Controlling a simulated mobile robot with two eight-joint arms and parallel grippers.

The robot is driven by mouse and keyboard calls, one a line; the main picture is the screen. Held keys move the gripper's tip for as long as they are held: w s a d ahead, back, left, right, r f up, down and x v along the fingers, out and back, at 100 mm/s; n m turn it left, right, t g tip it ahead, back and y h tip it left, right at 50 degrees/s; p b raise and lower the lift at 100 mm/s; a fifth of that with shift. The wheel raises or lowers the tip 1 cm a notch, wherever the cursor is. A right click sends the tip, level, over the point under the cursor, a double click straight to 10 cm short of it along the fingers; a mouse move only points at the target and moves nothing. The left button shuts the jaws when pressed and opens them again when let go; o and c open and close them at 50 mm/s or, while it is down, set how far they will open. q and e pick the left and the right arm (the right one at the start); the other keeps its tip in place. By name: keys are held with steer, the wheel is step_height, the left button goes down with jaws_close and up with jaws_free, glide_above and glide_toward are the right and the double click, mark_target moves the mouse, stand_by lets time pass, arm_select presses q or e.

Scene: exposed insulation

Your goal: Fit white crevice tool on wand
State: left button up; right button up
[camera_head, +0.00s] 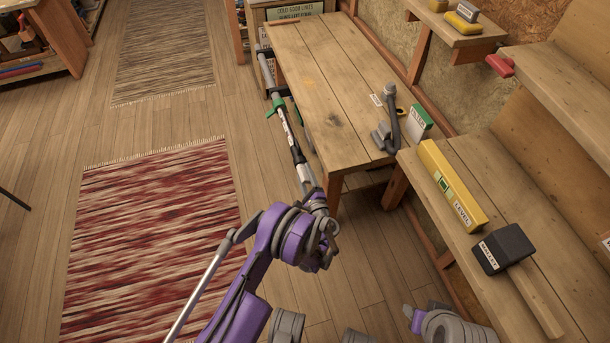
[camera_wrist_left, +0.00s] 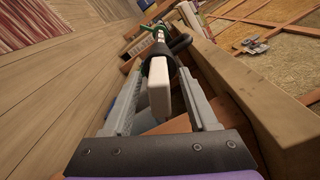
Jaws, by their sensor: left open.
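The wand (camera_head: 281,103) runs along the left edge of the workbench, with a green clamp (camera_head: 277,102) on it. A white piece that looks like the crevice tool (camera_head: 304,173) is at the wand's near end, just past a black collar (camera_head: 297,153). In the left wrist view the white tool (camera_wrist_left: 158,92) meets the black collar (camera_wrist_left: 158,62) in line with the wand; how deep it sits is hidden. My left gripper (camera_head: 316,200) is open, its fingers (camera_wrist_left: 160,98) on either side of the tool with gaps showing.
The workbench (camera_head: 330,70) carries a grey hooked tool (camera_head: 392,125) and a green-and-white box (camera_head: 419,122). Floor with a red rug (camera_head: 150,235) is open at left.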

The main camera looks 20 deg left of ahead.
arm_select(q)
steer(key=shift+s, duration=0.1)
steer(key=p+v, duration=0.1)
steer(key=v, duration=0.9)
steer(key=shift+s+d, duration=0.25)
stand_by(0.3)
